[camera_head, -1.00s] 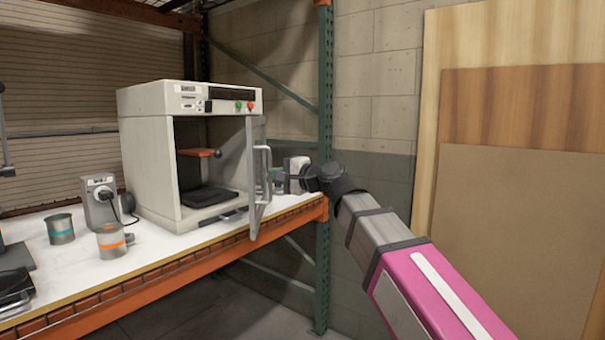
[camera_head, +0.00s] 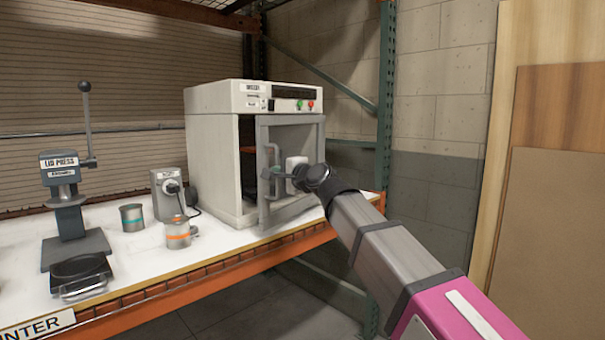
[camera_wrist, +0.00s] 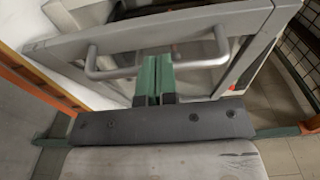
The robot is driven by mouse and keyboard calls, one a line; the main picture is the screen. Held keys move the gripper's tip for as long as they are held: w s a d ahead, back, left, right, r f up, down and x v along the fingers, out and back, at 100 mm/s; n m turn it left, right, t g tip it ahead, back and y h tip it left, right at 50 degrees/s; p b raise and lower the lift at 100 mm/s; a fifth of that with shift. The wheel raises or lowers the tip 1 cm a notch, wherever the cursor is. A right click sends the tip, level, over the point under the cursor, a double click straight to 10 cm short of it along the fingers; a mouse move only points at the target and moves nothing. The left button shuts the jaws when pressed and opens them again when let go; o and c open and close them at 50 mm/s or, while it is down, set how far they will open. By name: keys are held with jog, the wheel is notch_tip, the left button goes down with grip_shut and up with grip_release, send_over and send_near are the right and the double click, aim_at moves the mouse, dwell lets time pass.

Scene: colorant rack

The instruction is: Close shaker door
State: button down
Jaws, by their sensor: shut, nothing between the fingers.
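The shaker (camera_head: 212,150) is a white box-shaped machine on the shelf counter. Its grey-framed glass door (camera_head: 262,135) stands partly open, with a dark gap at its left side. The door handle (camera_head: 270,150) is a grey bar on the door's left part; in the wrist view the handle (camera_wrist: 105,72) crosses in front of the frame. My gripper (camera_head: 279,174) is at the outer face of the door, beside the handle. In the wrist view, its green fingers (camera_wrist: 154,62) are shut together and empty, overlapping the handle bar. Whether they touch it I cannot tell.
Two metal cans (camera_head: 132,217) (camera_head: 178,232) stand left of the shaker, near a grey device (camera_head: 168,192) with a cord. A lid press (camera_head: 66,205) stands farther left. A green rack post (camera_head: 386,130) rises to the right of the shaker.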

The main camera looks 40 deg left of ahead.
jog(key=s+a, duration=0.1)
jog(key=a, duration=1)
jog(key=shift+s+a+r, duration=0.15)
jog(key=shift+s+r, duration=0.05)
jog(key=shift+s, duration=0.15)
jog(key=shift+a+r, duration=0.1)
jog(key=shift+a, duration=0.1)
jog(key=s+d, duration=1)
jog(key=shift+f, duration=0.3)
jog(key=shift+d, duration=0.1)
